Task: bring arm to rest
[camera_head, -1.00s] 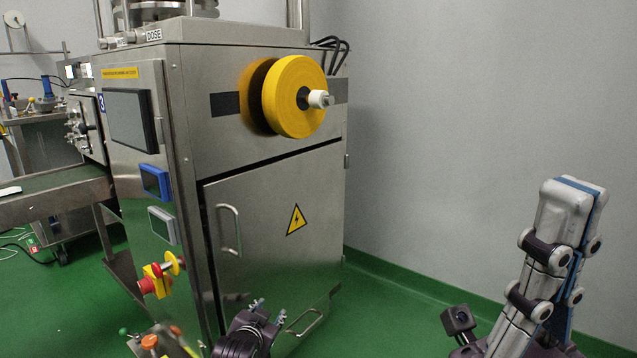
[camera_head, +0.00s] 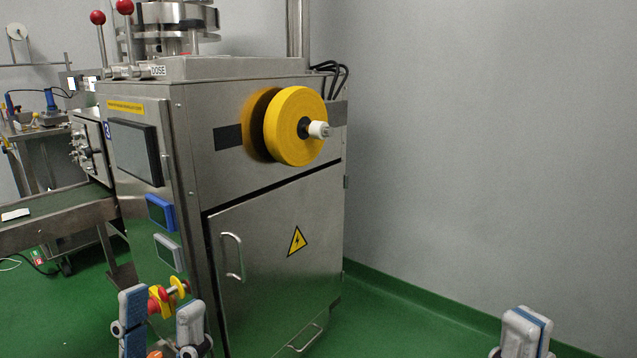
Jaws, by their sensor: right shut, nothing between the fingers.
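My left gripper (camera_head: 161,318) is at the bottom left, its two fingers upright and apart, with nothing seen between them. It is in front of the machine's lower left side, near the red and yellow knobs. My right gripper (camera_head: 524,330) is at the bottom right, pointing up, with its fingers together and empty. It is in front of the bare wall and floor edge. Only the upper ends of both grippers show; the arms are below the picture.
A steel machine (camera_head: 270,190) with a yellow roll (camera_head: 296,125) stands at the centre left. A red and yellow knob (camera_head: 165,298) sticks out by my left gripper. A conveyor (camera_head: 60,215) runs off left. Green floor (camera_head: 390,325) is clear between machine and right gripper.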

